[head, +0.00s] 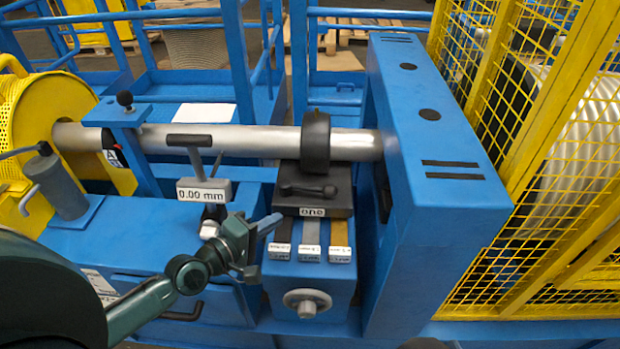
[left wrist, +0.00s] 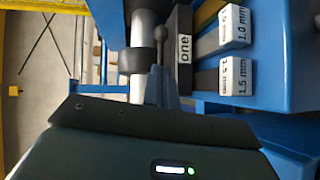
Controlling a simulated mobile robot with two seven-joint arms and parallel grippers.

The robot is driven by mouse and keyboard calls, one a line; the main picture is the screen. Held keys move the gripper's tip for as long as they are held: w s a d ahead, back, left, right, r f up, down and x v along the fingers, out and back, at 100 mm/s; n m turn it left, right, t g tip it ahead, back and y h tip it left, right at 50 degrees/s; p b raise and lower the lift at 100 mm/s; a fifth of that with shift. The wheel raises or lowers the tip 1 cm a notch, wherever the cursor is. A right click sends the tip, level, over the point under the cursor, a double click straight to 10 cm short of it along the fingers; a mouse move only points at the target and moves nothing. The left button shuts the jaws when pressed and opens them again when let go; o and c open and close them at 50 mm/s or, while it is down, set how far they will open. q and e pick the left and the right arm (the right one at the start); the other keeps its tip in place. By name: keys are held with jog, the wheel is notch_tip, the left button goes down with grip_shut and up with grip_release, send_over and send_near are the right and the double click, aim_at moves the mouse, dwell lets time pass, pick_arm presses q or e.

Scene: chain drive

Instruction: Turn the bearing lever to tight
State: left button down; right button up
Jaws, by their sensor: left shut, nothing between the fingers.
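The bearing lever (head: 305,189) is a dark bar with a rounded knob at its right end. It lies crosswise on top of the dark bearing block (head: 342,207), whose front label reads "one". In the left wrist view the lever (left wrist: 158,58) shows its ball knob beside the block (left wrist: 181,20). My left gripper (head: 270,224) is shut and empty, in front and to the left of the block, apart from the lever in the head view. My right gripper does not show.
A silver shaft (head: 255,139) runs behind the lever through a black ring (head: 315,142). A gauge reading 0.00 mm (head: 203,191) stands left of the block. A tall blue housing (head: 425,150) bounds the right.

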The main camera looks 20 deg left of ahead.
pick_arm(q)
jog(key=shift+s+d, duration=0.15)
jog(key=shift+s, duration=0.05)
jog(key=shift+w+d, duration=0.15)
send_near(325, 190)
jog(key=x, duration=0.5)
jog(key=shift+d+f, duration=0.2)
jog(key=shift+f, duration=0.15)
jog(key=shift+w+d+f, duration=0.15)
jog(key=shift+w+d, duration=0.1)
jog(key=shift+w, duration=0.4)
jog(key=shift+b, duration=0.3)
jog(key=shift+b+x, duration=0.6)
jog(key=shift+x, duration=0.3)
jog(key=shift+a+r, duration=0.2)
jog(key=shift+r, duration=0.1)
